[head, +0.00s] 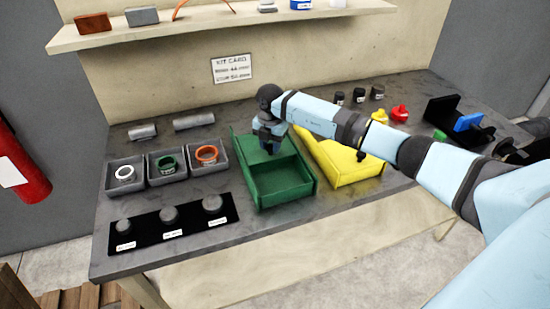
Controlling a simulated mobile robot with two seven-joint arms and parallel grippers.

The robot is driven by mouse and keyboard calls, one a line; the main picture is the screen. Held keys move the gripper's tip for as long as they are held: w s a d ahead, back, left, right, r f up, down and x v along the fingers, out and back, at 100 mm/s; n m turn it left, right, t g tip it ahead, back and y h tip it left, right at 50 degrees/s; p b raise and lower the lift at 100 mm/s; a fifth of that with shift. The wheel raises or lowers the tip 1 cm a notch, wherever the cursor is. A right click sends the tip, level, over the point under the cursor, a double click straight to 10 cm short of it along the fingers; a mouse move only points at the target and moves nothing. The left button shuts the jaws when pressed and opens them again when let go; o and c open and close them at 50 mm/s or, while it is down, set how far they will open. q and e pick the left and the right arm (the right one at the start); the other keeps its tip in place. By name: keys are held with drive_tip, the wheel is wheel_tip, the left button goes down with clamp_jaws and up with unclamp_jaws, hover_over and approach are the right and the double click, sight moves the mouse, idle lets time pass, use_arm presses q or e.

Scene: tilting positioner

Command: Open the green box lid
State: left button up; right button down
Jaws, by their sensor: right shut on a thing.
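The green box (286,199) stands on the middle of the grey workbench. Its front part is open on top and shows an empty inside. A flat green panel, which looks like the lid (246,148), covers the back part. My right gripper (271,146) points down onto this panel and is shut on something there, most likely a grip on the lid. The fingertips and what they hold are small and partly hidden by the gripper itself. My left gripper is not in view.
A yellow box (352,172) stands close on the right, under my right arm. Grey bins (125,188) with rings and a black mat (150,234) with knobs lie left. Small jars and colored parts stand at the back right. A shelf (225,24) hangs above.

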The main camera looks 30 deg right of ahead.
drive_tip(key=shift+w+f, duration=0.15)
drive_tip(key=shift+w, duration=0.1)
drive_tip(key=shift+s, duration=0.15)
drive_tip(key=c, duration=0.8)
unclamp_jaws()
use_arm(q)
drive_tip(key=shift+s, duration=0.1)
use_arm(e)
drive_tip(key=shift+r, duration=0.25)
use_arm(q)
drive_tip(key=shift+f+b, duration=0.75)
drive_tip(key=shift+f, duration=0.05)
use_arm(e)
wheel_tip(320, 180, up, 14)
drive_tip(key=shift+f, duration=0.15)
